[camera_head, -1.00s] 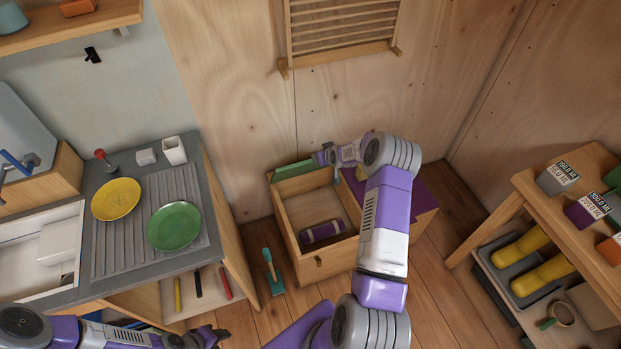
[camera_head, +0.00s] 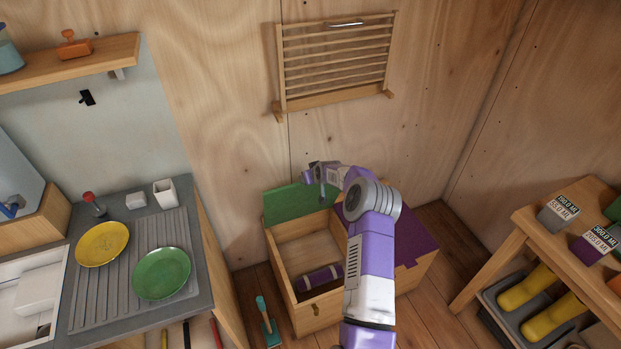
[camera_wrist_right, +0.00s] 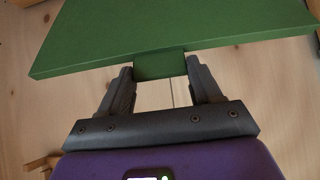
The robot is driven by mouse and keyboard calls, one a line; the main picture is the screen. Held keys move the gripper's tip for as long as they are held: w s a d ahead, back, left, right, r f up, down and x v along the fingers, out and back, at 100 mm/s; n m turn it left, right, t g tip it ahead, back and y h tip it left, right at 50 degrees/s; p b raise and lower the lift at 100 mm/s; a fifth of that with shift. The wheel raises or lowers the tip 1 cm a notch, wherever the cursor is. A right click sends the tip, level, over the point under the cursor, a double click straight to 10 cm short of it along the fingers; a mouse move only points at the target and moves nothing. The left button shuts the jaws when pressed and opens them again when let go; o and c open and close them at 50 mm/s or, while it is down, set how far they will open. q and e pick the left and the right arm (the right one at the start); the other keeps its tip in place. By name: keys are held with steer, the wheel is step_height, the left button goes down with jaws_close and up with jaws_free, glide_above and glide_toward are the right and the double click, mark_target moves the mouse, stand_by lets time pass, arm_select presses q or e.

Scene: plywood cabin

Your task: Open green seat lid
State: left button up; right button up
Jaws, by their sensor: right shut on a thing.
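The green seat lid (camera_head: 290,206) stands raised at the back of the left compartment of the wooden seat box (camera_head: 318,316), close to upright. My right gripper (camera_head: 312,174) is at the lid's upper edge. In the right wrist view the lid (camera_wrist_right: 175,32) spans the top, and my right gripper (camera_wrist_right: 160,74) is shut on its small green tab (camera_wrist_right: 160,65). The compartment under the lid is open and holds a purple cylinder (camera_head: 318,279), partly hidden by my right arm. My left gripper is not in view.
A purple lid (camera_head: 408,240) covers the box's right half. A teal-handled brush (camera_head: 267,325) is on the floor in front. A counter with yellow (camera_head: 102,244) and green (camera_head: 161,274) plates is left. A slatted rack (camera_head: 335,60) hangs above. A shelf unit (camera_head: 520,222) stands right.

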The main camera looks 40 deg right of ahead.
steer(key=o, duration=1.1)
steer(key=shift+w+r, duration=0.2)
steer(key=shift+c, duration=0.2)
steer(key=o, duration=0.5)
steer(key=shift+s+f, duration=0.1)
steer(key=shift+f, duration=0.05)
steer(key=shift+c, duration=0.2)
steer(key=shift+s, duration=0.1)
steer(key=v, duration=0.7)
steer(key=shift+r, duration=0.25)
steer(key=shift+s+a, duration=0.1)
